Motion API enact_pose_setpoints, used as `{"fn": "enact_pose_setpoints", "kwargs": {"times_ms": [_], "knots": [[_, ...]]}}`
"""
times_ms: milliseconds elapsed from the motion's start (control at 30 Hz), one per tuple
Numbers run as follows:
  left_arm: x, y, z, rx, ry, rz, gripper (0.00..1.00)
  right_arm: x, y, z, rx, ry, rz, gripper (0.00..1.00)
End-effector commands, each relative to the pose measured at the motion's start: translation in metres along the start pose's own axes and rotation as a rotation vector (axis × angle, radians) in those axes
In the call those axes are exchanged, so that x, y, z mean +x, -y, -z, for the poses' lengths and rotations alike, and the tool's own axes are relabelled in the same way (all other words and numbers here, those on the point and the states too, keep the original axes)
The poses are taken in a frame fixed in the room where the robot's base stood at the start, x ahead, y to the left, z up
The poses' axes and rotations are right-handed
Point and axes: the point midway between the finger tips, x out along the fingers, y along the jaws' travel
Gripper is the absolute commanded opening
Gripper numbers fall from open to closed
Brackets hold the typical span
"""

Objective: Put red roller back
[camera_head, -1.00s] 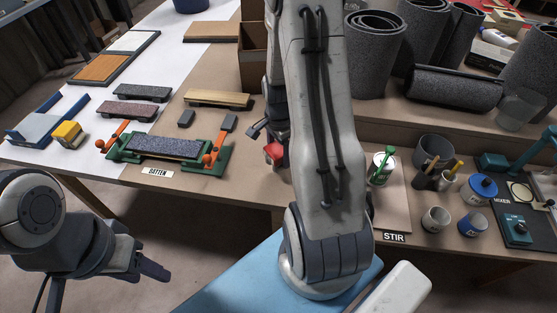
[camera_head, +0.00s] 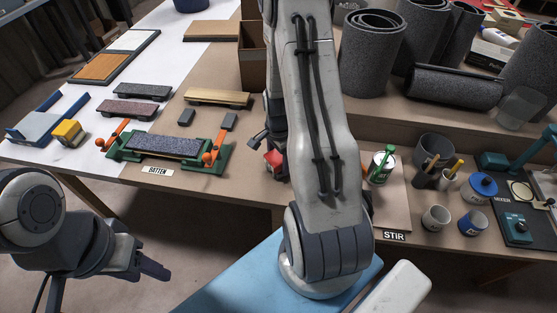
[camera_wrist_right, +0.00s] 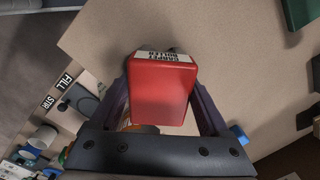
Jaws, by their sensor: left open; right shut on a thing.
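The red roller (camera_head: 274,159) shows only in part in the head view, just left of my right arm, which hides the rest. In the right wrist view the red roller (camera_wrist_right: 162,92) is a red block with a white label at one end, between the two fingers. My right gripper (camera_wrist_right: 160,85) is shut on it, over the tan tabletop; I cannot tell whether the roller touches the table. My left gripper (camera_head: 112,284) is open and empty at the lower left, in front of the table.
A green clamp frame (camera_head: 127,155) with orange handles holds a dark board to the left of the roller. A cardboard box (camera_head: 252,60) stands behind. The STIR board (camera_head: 396,215), with a can, and several cups lie to the right. Some bare tabletop lies around the roller.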

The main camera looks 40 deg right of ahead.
Motion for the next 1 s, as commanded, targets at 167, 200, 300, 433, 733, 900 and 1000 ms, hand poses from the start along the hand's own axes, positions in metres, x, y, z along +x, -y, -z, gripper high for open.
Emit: {"fn": "enact_pose_setpoints", "kwargs": {"times_ms": [167, 200, 300, 433, 733, 900, 1000], "knots": [[0.004, 0.0, 0.0, 0.0, 0.0, 0.0, 0.5, 0.009, -0.004, -0.001, 0.001, 0.005, -0.01, 0.0], [0.004, 0.0, 0.0, 0.0, 0.0, 0.0, 0.5, 0.01, -0.005, -0.002, 0.001, 0.006, -0.013, 0.95], [0.004, 0.0, 0.0, 0.0, 0.0, 0.0, 0.5, 0.009, -0.005, -0.002, 0.001, 0.006, -0.013, 1.0], [0.003, 0.0, 0.0, 0.0, 0.0, 0.0, 0.5, 0.008, -0.004, -0.001, 0.001, 0.005, -0.01, 1.0], [-0.004, 0.0, 0.0, 0.0, 0.0, 0.0, 0.5, -0.027, -0.002, 0.0, 0.0, 0.001, -0.003, 1.0], [-0.005, 0.0, 0.0, 0.0, 0.0, 0.0, 0.5, -0.067, -0.001, 0.0, 0.0, 0.0, -0.001, 1.0], [-0.005, 0.0, 0.0, 0.0, 0.0, 0.0, 0.5, -0.088, -0.001, 0.0, 0.0, 0.001, -0.002, 1.0]]}}
